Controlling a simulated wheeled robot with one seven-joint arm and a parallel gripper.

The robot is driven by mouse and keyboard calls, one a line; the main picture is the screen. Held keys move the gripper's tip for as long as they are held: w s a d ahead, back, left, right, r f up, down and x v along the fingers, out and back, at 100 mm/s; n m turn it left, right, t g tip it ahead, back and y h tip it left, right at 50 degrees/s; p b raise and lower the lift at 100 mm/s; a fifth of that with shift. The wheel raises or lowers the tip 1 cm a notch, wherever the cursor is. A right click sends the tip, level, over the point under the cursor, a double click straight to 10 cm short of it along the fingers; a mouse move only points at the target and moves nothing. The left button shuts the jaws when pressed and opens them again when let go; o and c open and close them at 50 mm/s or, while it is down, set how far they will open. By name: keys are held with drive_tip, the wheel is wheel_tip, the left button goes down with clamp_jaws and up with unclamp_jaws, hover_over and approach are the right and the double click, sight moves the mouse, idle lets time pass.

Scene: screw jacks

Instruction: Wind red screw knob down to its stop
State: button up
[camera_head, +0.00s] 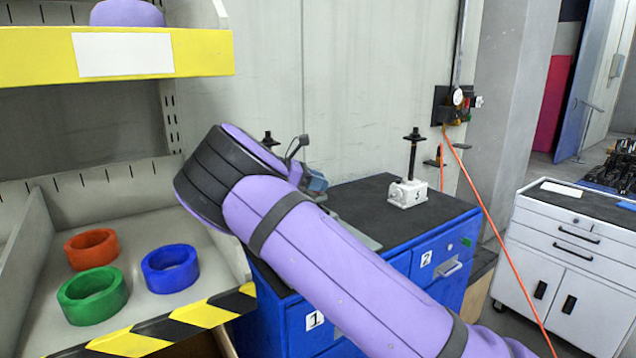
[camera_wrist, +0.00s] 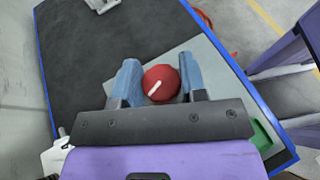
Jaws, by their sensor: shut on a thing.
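The red screw knob (camera_wrist: 160,83), a round disc with a white pointer line, shows in the wrist view between the two blue fingers of my gripper (camera_wrist: 159,72). My gripper is shut on it, one finger on each side. The white line slants from lower left to upper right. Below the knob lies a grey plate (camera_wrist: 210,64) on the dark bench top. In the head view my arm hides the knob, and only a blue part of my gripper (camera_head: 315,182) shows. The knob's screw and its stop are hidden.
Another black knob (camera_head: 269,139) shows behind my arm. A shelf with red, green and blue rings is at left. A white drawer cabinet (camera_head: 572,265) stands right.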

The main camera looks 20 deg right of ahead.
drive_tip(key=m+g+y, duration=0.2)
drive_tip(key=m+g, duration=0.3)
drive_tip(key=g, duration=0.1)
drive_tip(key=shift+r+m, duration=0.1)
drive_tip(key=shift+m, duration=0.3)
drive_tip(key=shift+g, duration=0.3)
drive_tip(key=o, duration=0.9)
drive_tip(key=shift+y, duration=0.3)
